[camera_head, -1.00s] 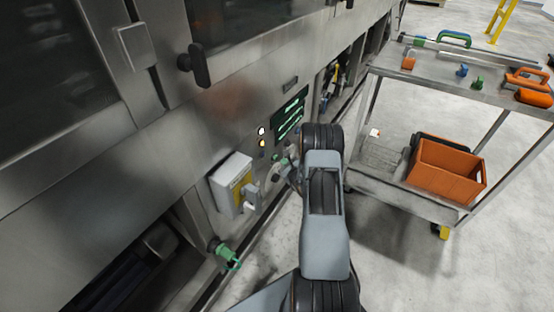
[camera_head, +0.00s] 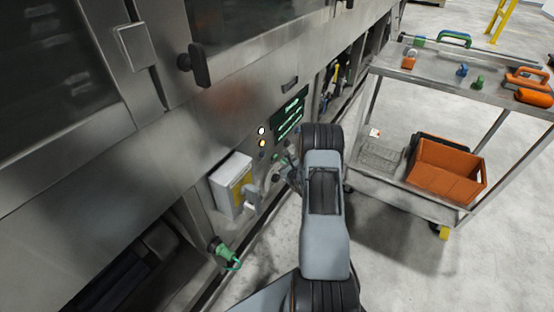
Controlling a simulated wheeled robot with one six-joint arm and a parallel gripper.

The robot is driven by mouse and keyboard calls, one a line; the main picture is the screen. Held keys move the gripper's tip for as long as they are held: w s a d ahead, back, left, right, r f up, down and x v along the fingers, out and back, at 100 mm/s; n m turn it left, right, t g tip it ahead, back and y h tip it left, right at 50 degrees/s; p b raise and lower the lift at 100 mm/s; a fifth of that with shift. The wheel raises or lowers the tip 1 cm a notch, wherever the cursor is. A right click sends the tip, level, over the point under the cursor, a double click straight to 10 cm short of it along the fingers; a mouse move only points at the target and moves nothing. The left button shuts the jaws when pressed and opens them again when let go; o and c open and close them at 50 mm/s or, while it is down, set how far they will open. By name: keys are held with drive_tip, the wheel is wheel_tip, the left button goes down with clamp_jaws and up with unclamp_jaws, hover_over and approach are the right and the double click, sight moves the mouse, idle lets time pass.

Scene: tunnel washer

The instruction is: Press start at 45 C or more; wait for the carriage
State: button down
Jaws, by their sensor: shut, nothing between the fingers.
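The washer's control panel (camera_head: 270,143) is set in the steel front, left of my arm. Its dark display (camera_head: 290,116) has green text lines, too small to read here. A white lit lamp (camera_head: 262,131) sits above an amber lit lamp (camera_head: 262,143). A green button (camera_head: 276,157) shows below them, close to my gripper. My gripper (camera_head: 287,163) is shut and empty at the panel, partly hidden by my own arm. I cannot tell whether it touches a button. The carriage cannot be made out.
A grey switch box (camera_head: 229,184) and a green plug (camera_head: 224,252) stick out below the panel. A door handle (camera_head: 196,65) juts out at upper left. A steel cart (camera_head: 400,79) with tools and an orange crate (camera_head: 447,172) stands right of my arm.

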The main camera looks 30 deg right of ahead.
drive_tip(key=shift+w+a, duration=0.1)
drive_tip(key=shift+w, duration=0.05)
drive_tip(key=shift+w+a, duration=0.1)
drive_tip(key=shift+w, duration=0.1)
drive_tip(key=shift+w+a+b, duration=0.25)
drive_tip(key=shift+w+b, duration=0.2)
drive_tip(key=shift+b, duration=0.1)
idle(0.7)
drive_tip(key=shift+s+d, duration=0.45)
drive_tip(key=shift+s, duration=0.4)
